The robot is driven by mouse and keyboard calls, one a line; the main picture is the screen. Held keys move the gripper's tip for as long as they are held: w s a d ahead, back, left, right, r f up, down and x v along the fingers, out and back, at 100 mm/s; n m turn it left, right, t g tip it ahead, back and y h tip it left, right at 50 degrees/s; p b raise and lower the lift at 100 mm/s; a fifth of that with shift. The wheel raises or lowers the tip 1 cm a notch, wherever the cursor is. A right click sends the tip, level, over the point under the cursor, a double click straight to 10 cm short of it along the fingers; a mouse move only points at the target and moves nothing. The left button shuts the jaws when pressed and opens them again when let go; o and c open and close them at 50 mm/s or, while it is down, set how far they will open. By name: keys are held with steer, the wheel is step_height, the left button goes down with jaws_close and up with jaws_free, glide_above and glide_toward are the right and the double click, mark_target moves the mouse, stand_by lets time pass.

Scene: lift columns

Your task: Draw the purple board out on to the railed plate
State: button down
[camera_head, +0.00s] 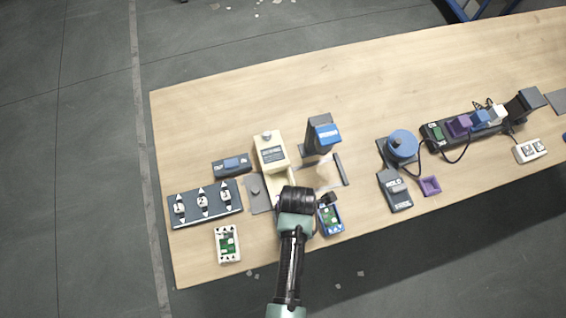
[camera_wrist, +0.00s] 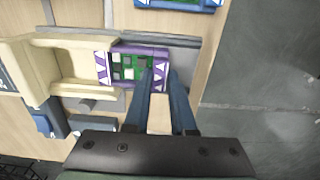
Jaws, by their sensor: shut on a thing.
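The purple board (camera_wrist: 104,70), with white triangles at its ends and a green circuit face, lies flat against the open end of the cream fixture (camera_wrist: 30,62) in the wrist view. My gripper (camera_wrist: 162,72) is shut on the board's right part. In the head view my gripper and wrist hide the board. The cream fixture (camera_head: 270,153) stands just beyond my wrist there. A pale see-through plate with dark rails (camera_head: 342,170) lies to its right, in front of a blue-topped column (camera_head: 325,135).
A blue board (camera_head: 330,218) lies right of my wrist, and a white-framed board (camera_head: 228,244) to the left. A dark panel with several arrow markers (camera_head: 203,202) lies further left. A blue round device (camera_head: 402,144) stands to the right. The table front edge is close.

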steer(key=shift+s+d+p, duration=0.25)
steer(key=shift+s+p, duration=0.15)
steer(key=shift+s, duration=0.35)
steer(key=shift+s+d+p, duration=0.2)
steer(key=shift+s+p, duration=0.15)
steer(key=shift+s, duration=0.4)
steer(key=c, duration=0.8)
jaws_free()
step_height(320, 180, up, 6)
steer(key=p, duration=0.6)
